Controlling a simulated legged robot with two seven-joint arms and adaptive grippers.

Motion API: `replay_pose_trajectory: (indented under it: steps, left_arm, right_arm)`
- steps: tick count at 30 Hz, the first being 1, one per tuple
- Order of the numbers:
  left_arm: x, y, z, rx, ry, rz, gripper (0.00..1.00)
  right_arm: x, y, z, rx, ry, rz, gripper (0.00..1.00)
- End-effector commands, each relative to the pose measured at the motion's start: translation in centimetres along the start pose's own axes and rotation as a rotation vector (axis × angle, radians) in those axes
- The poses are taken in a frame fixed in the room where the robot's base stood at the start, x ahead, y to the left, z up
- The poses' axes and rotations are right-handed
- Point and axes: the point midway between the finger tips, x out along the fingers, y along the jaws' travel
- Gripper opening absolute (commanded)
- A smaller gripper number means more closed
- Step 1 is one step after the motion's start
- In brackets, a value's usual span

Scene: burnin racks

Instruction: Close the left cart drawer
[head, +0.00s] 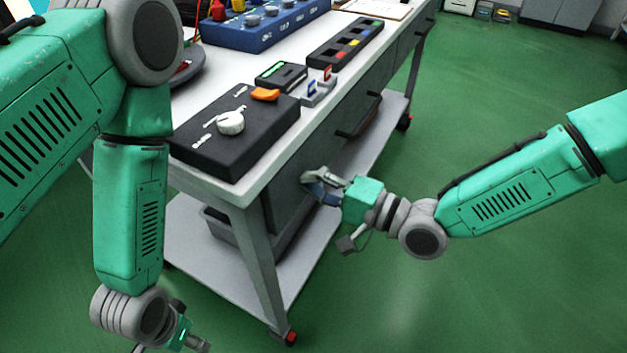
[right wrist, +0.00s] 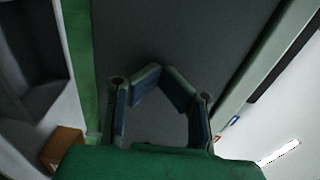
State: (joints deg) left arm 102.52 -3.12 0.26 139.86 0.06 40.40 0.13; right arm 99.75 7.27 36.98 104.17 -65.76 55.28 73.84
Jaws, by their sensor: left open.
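The cart (head: 262,183) stands left of centre in the head view, with dark grey drawer fronts under its white top. My left gripper (head: 184,342) is low at the bottom left, partly cut off, away from the drawer.
The cart top carries a black box with a white knob (head: 235,155), an orange piece (head: 265,94), a black tray (head: 346,43) and a blue unit (head: 262,28). A grey bin (head: 218,226) sits on the lower shelf (head: 190,245). Green floor is free at right.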

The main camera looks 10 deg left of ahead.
Motion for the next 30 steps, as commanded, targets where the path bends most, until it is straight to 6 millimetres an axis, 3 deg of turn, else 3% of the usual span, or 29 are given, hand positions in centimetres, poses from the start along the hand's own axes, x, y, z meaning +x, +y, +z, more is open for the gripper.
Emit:
replay_pose_trajectory:
  steps: [8, 11, 21, 30]
  left_arm:
    - [0.0, 0.0, 0.2, 0.000, 0.002, 0.001, 0.59]
    - [0.0, 0.0, 0.2, 0.000, 0.003, 0.001, 0.59]
    - [-0.1, 0.1, 0.1, 0.000, 0.003, -0.001, 0.59]
    - [-0.1, 0.0, 0.1, 0.000, 0.003, 0.000, 0.59]
  right_arm:
    - [-0.1, -0.1, 0.5, 0.001, -0.010, -0.003, 0.00]
    - [-1.4, -0.1, 0.4, 0.001, -0.009, -0.003, 0.00]
    - [-8.7, 0.0, 0.0, 0.002, -0.002, -0.005, 0.00]
    - [-11.8, 0.1, 0.0, 0.003, -0.004, -0.005, 0.00]
